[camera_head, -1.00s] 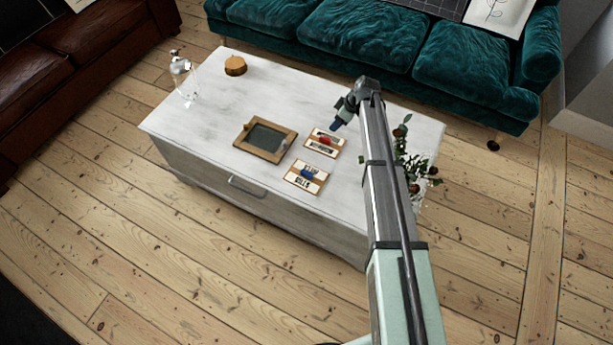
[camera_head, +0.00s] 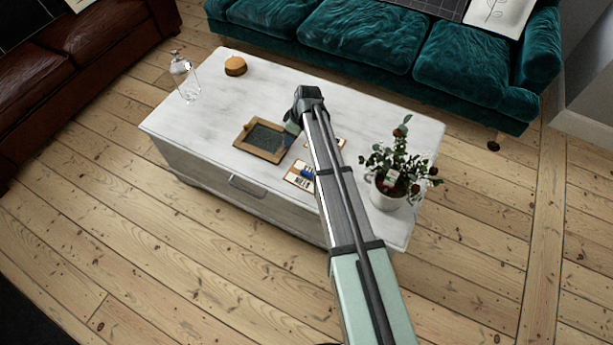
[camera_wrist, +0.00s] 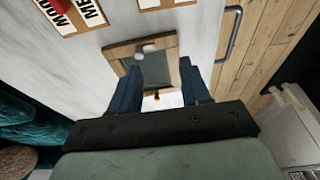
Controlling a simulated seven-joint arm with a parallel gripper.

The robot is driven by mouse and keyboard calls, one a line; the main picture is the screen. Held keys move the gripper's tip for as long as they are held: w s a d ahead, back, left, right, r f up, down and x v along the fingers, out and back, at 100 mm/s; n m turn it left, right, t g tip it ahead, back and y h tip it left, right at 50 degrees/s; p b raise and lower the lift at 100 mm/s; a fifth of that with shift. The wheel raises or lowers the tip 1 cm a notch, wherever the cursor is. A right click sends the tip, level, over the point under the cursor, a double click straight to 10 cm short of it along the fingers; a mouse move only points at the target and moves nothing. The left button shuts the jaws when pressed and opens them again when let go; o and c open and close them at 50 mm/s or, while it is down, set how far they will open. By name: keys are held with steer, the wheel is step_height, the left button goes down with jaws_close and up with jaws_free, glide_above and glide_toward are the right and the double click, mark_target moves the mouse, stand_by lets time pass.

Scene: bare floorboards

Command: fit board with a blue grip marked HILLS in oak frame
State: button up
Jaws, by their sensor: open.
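The board with a blue grip (camera_head: 297,180) lies flat on the white table, its lettering upside down and partly behind my arm. A corner of a board shows at the top of the wrist view (camera_wrist: 158,4), its grip out of sight. The oak frame (camera_head: 257,153) lies flat to its left, around a dark recessed panel. It also shows in the wrist view (camera_wrist: 118,50), with a small pale piece at its rim. My gripper (camera_head: 288,139) is over the frame's right side. Its blue fingers (camera_wrist: 160,78) are apart, with nothing held between them.
A second board with a red grip (camera_wrist: 70,13) lies behind the blue-grip one, mostly hidden by my arm in the head view. A potted plant (camera_head: 390,198) stands at the table's right end. A glass bottle (camera_head: 186,80) and a round wooden piece (camera_head: 235,66) stand far left.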

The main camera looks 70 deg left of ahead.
steer(key=d+m, duration=0.2)
steer(key=m, duration=0.2)
steer(key=m+t+h, duration=0.2)
steer(key=m, duration=3)
glide_above(306, 173)
step_height(306, 173, down, 14)
steer(key=shift+w+r, duration=0.1)
steer(key=shift+r, duration=0.1)
jaws_close()
